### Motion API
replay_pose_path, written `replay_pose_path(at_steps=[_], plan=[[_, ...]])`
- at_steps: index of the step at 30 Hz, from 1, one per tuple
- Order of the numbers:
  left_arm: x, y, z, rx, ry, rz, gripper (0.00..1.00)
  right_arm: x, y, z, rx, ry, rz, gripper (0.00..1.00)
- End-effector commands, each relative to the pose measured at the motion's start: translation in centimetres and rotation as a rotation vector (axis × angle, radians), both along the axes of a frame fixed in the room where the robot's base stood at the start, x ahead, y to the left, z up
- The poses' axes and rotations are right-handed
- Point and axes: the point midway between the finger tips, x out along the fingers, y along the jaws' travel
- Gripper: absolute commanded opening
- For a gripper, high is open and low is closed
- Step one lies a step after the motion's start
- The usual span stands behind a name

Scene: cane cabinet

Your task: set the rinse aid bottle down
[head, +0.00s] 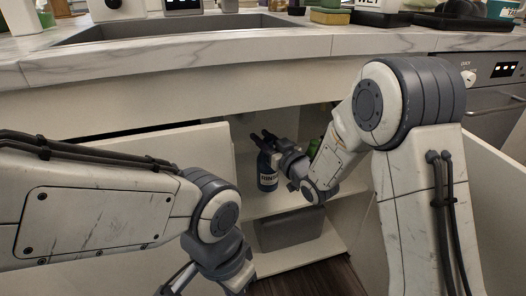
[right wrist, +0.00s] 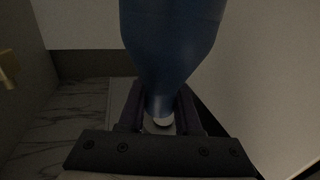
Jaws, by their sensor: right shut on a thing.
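The rinse aid bottle (head: 267,178) is dark blue with a pale label. It is upright inside the open cabinet, just above or on the shelf (head: 285,203); I cannot tell whether its base touches. My right gripper (head: 266,145) reaches into the cabinet and is shut on the bottle's upper part. In the right wrist view the blue bottle (right wrist: 172,35) fills the top middle, its narrow part between the fingers (right wrist: 160,108). My left gripper (head: 205,284) is low in the head view, cut by the bottom edge, away from the bottle; its jaw opening is unclear.
A green item (head: 314,146) stands in the cabinet behind my right wrist. A grey bin (head: 290,230) sits below the shelf. An open cabinet door (head: 215,140) is on the left. The countertop (head: 190,57) with a sink overhangs the opening. A dishwasher (head: 495,92) is at right.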

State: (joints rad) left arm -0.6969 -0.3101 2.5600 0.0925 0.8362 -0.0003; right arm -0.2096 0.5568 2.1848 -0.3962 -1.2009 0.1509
Motion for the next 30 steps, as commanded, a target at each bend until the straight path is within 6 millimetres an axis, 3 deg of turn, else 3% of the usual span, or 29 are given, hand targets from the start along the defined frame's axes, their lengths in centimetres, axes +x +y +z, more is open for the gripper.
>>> replay_pose_path(at_steps=[1, 5, 17, 18, 20, 30], plan=[[0.0, 0.0, -0.9, 0.0, 0.0, 0.0, 0.0, 0.0, -0.1, -1.3, 0.0, 0.002, -0.001, 0.0], [0.0, 0.0, -2.0, 0.0, 0.0, 0.0, 0.0, 0.0, -0.1, -3.2, 0.001, 0.001, -0.001, 0.0], [0.0, 0.0, -2.3, 0.0, 0.0, 0.0, 0.0, 0.0, -0.1, -3.6, 0.001, -0.001, -0.001, 0.0], [0.0, 0.0, -2.2, 0.0, 0.0, 0.0, 0.0, 0.0, -0.1, -3.6, 0.0, 0.002, -0.001, 0.4], [0.0, 0.0, -2.1, 0.0, 0.0, 0.0, 0.0, 0.0, -0.1, -3.6, 0.0, 0.002, -0.001, 0.63], [0.0, 0.0, -2.0, 0.0, 0.0, 0.0, 0.0, -0.1, -0.1, -3.4, -0.001, 0.002, -0.001, 0.63]])
